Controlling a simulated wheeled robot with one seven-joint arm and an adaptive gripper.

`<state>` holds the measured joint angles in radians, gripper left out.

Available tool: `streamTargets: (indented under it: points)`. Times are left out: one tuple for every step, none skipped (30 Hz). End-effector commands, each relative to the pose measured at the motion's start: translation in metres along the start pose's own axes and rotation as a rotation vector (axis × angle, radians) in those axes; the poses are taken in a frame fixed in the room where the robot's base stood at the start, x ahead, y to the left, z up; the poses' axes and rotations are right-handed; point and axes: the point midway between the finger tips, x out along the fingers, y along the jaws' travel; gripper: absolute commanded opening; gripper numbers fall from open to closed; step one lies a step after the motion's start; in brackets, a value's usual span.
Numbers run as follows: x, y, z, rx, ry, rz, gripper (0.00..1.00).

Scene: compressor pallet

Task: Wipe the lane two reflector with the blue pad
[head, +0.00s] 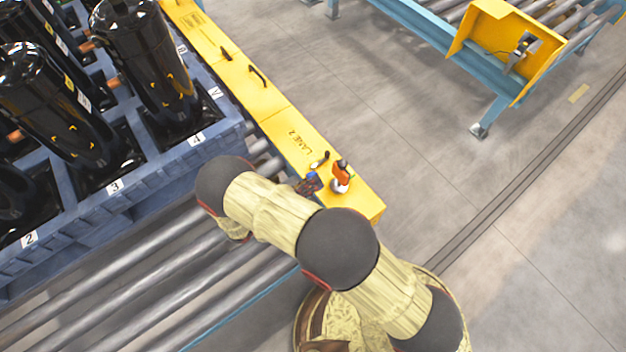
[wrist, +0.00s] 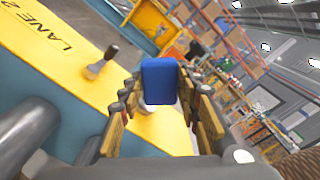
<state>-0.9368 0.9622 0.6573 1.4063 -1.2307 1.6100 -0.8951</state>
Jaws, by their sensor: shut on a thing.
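My gripper (wrist: 160,100) is shut on a blue pad (wrist: 160,80) in the wrist view. The pad stands upright between the fingers, clear of the yellow rail behind it.
Black compressors (head: 145,55) fill the blue pallet (head: 120,190). A yellow guard (head: 490,30) with a device stands across open floor.

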Motion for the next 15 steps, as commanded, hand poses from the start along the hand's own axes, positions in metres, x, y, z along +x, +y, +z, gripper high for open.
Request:
streamTargets:
  points:
    - [0.0, 0.0, 0.0, 0.0, 0.0, 0.0, 0.13]
    - [0.0, 0.0, 0.0, 0.0, 0.0, 0.0, 0.13]
    - [0.0, 0.0, 0.0, 0.0, 0.0, 0.0, 0.13]
    - [0.0, 0.0, 0.0, 0.0, 0.0, 0.0, 0.13]
    - [0.0, 0.0, 0.0, 0.0, 0.0, 0.0, 0.13]
    - [0.0, 0.0, 0.0, 0.0, 0.0, 0.0, 0.13]
    - [-0.001, 0.0, 0.0, 0.0, 0.0, 0.0, 0.13]
    - [-0.001, 0.0, 0.0, 0.0, 0.0, 0.0, 0.13]
    - [-0.003, 0.0, 0.0, 0.001, 0.0, 0.001, 0.13]
    - [-0.004, 0.0, 0.0, 0.001, -0.001, 0.001, 0.13]
    - [-0.006, 0.001, 0.0, 0.001, -0.001, 0.001, 0.13]
    - [-0.009, 0.001, 0.0, 0.001, -0.001, 0.001, 0.13]
    - [-0.011, 0.001, 0.0, 0.001, -0.001, 0.002, 0.13]
    - [-0.014, 0.001, 0.0, 0.001, -0.001, 0.002, 0.13]
    - [-0.018, 0.001, 0.0, 0.001, -0.001, 0.002, 0.13]
